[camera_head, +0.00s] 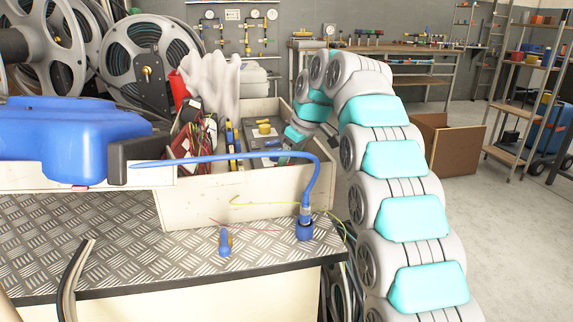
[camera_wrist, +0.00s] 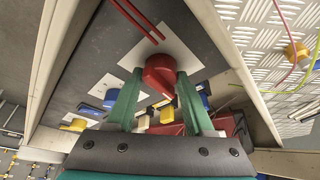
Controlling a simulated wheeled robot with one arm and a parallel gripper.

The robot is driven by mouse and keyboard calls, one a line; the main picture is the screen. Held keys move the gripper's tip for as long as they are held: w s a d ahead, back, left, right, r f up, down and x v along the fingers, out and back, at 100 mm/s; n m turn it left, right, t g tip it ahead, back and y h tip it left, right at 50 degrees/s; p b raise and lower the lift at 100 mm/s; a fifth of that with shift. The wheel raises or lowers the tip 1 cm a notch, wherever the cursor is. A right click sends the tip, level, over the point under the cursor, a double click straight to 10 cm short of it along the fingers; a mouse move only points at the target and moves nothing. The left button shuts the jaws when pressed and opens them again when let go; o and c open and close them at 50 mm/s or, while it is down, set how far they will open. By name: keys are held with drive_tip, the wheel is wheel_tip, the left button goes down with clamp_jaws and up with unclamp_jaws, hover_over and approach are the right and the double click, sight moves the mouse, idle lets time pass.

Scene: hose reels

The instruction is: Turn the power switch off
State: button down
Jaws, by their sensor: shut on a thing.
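A red knob (camera_wrist: 160,72), which looks like the power switch, stands on a white square plate (camera_wrist: 178,42) on a dark panel (camera_wrist: 92,62) in the wrist view. My gripper (camera_wrist: 160,78) has its two green fingers shut on the knob, one on each side. Its turn angle and any marking cannot be read. In the head view my arm reaches down into an open cream box (camera_head: 225,196) holding the dark panel (camera_head: 258,142). The red knob does not show there, and my gripper's fingertips are hidden or too small to make out.
A yellow knob (camera_head: 264,128) sits on the panel. Yellow and blue tools (camera_head: 232,140) and red wiring (camera_head: 205,135) fill the box's left part. A blue hose (camera_head: 240,158) arches in front of the panel, over the tread-plate bench (camera_head: 130,245). A blue tank (camera_head: 70,135) stands left.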

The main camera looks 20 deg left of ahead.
drive_tip(key=shift+a+n, duration=0.1)
drive_tip(key=shift+n, duration=0.4)
idle(0.5)
drive_tip(key=shift+c, duration=1.5)
unclamp_jaws()
drive_tip(key=shift+r, duration=0.1)
